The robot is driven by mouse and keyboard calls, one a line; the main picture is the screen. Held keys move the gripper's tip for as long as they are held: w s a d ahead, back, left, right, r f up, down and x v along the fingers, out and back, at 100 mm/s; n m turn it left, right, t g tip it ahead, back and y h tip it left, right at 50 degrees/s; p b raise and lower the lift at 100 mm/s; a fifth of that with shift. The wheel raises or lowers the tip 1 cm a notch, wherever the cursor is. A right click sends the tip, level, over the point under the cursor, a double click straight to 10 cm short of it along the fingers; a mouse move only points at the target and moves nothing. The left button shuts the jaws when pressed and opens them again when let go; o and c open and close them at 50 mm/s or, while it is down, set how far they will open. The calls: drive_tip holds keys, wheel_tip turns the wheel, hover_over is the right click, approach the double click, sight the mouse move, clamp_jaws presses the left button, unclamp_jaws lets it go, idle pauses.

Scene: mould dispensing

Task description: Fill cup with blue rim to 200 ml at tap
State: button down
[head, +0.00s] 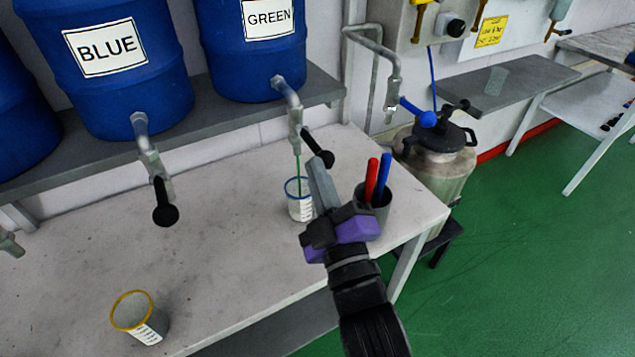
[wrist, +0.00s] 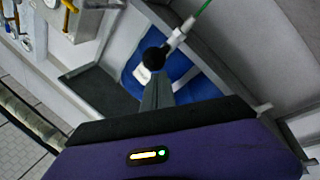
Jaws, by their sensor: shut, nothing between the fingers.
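The cup with the blue rim (head: 299,206) stands upright on the white table, below the tap (head: 295,115) of the barrel labelled GREEN. A thin green stream (head: 298,163) runs from that tap into the cup; it also shows in the wrist view (wrist: 203,9). The liquid level in the cup is too small to read. The tap's black ball handle (head: 327,160) points out to the right. My gripper (head: 318,163) is shut and empty, its fingertips right at this ball. In the wrist view the ball (wrist: 153,60) lies just beyond the fingertips; I cannot tell whether they touch.
A yellow-rimmed cup (head: 131,309) stands at the table's front left. A dark holder (head: 374,209) with a red and a blue marker stands close right of my gripper. The BLUE barrel's tap handle (head: 165,214) hangs down. A metal tank (head: 437,165) stands beyond the table's right end.

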drive_tip(key=f+t+b, duration=0.1)
drive_tip(key=b, duration=0.4)
drive_tip(key=f+t+b, duration=0.1)
drive_tip(key=b, duration=0.4)
drive_tip(key=f+m+t+b, duration=0.1)
drive_tip(key=b, duration=0.5)
drive_tip(key=shift+w+a+f, duration=0.15)
drive_tip(key=shift+w+f, duration=0.15)
drive_tip(key=shift+f, duration=0.1)
drive_tip(key=shift+w, duration=0.1)
idle(3.4)
